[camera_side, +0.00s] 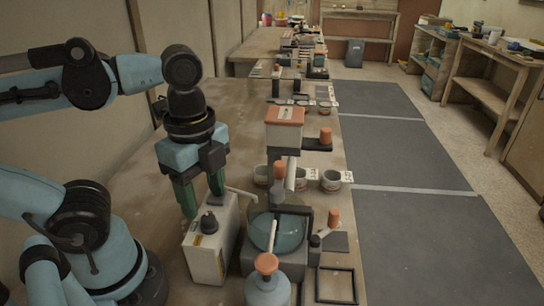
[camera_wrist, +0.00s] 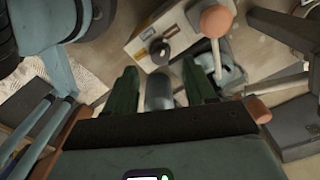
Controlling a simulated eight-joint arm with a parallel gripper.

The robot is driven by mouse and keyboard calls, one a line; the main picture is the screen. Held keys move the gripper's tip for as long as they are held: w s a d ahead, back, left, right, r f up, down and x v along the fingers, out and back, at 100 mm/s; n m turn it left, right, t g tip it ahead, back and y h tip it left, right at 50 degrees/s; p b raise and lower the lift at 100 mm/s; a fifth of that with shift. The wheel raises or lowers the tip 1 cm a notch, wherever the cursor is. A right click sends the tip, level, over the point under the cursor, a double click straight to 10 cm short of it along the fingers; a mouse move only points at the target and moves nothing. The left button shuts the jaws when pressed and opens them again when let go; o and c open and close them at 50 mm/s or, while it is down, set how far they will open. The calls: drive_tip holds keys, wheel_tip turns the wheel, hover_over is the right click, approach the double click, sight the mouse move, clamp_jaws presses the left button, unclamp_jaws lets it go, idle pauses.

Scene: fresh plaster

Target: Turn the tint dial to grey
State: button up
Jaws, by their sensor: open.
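The tint dial (camera_side: 209,223) is a black knob on top of a cream box at the table's left side. My gripper (camera_side: 204,204) has two green fingers, spread apart and empty, pointing down just above and behind the box. In the wrist view, the dial (camera_wrist: 160,52) lies ahead of the open fingertips (camera_wrist: 160,70), roughly in line with the gap between them and apart from them. Small labels show on the cream box (camera_wrist: 147,33), but I cannot read them. I cannot tell which tint the dial points to.
An orange-capped bottle (camera_side: 267,285) is in front. Small pots (camera_side: 331,180) stand behind. Bare tabletop (camera_side: 130,170) lies left of my gripper.

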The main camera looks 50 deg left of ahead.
sight(208, 217)
drive_tip(key=shift+f, duration=2.45)
drive_tip(key=shift+c, duration=0.5)
clamp_jaws()
